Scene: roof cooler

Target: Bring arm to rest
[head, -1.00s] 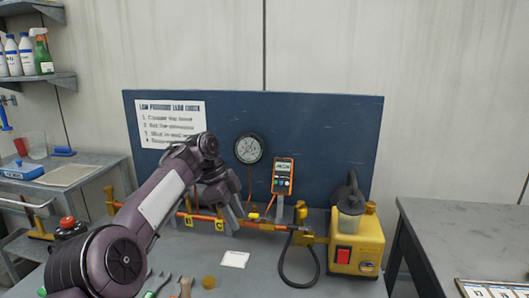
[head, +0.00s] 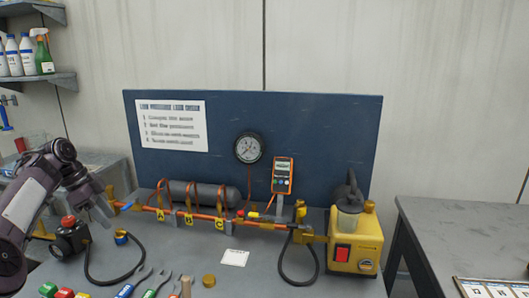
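My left arm comes in from the left edge, and my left gripper (head: 102,212) points down and to the right above the left end of the bench. Nothing shows held in it, but the gap between its fingers is too small to judge. It is near the orange pipe (head: 205,217) and the black valve block with a red knob (head: 70,238); I cannot tell whether it touches them. My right gripper is out of view.
A dark cylinder (head: 205,195) lies behind the pipe. A gauge (head: 249,148), an orange meter (head: 283,175) and a yellow pump (head: 356,240) stand by the blue board (head: 330,130). Hand tools and coloured blocks lie along the front. A grey side table (head: 440,235) stands at right.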

